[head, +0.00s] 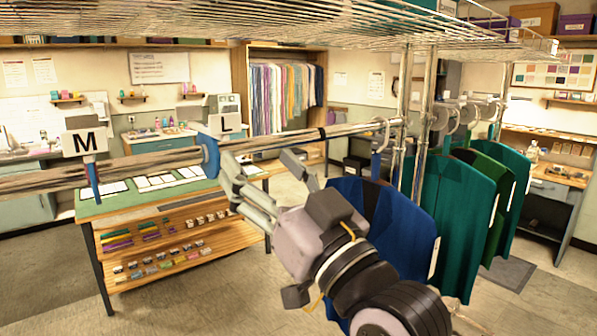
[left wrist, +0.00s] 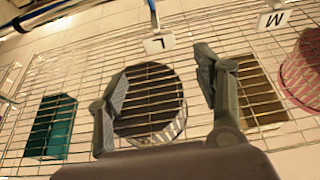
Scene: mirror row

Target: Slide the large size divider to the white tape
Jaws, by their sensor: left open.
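The large size divider, a white card marked L (head: 224,124) with a blue collar (head: 210,157), hangs around the metal rail (head: 280,140) in the head view. Its card also shows in the left wrist view (left wrist: 158,43), upside down. My left gripper (head: 266,172) is open and empty, just below the rail and a little right of the divider; in the left wrist view its fingers (left wrist: 161,78) are spread beneath the card, apart from it. A dark band (head: 322,133) is on the rail right of the divider. I cannot make out white tape. My right gripper is out of view.
A divider marked M (head: 85,142) is on the rail to the left. Blue garments (head: 390,225) and green garments (head: 455,220) hang at the right. A wire shelf (head: 300,25) is overhead. The green-topped table (head: 120,203) stands behind the rail.

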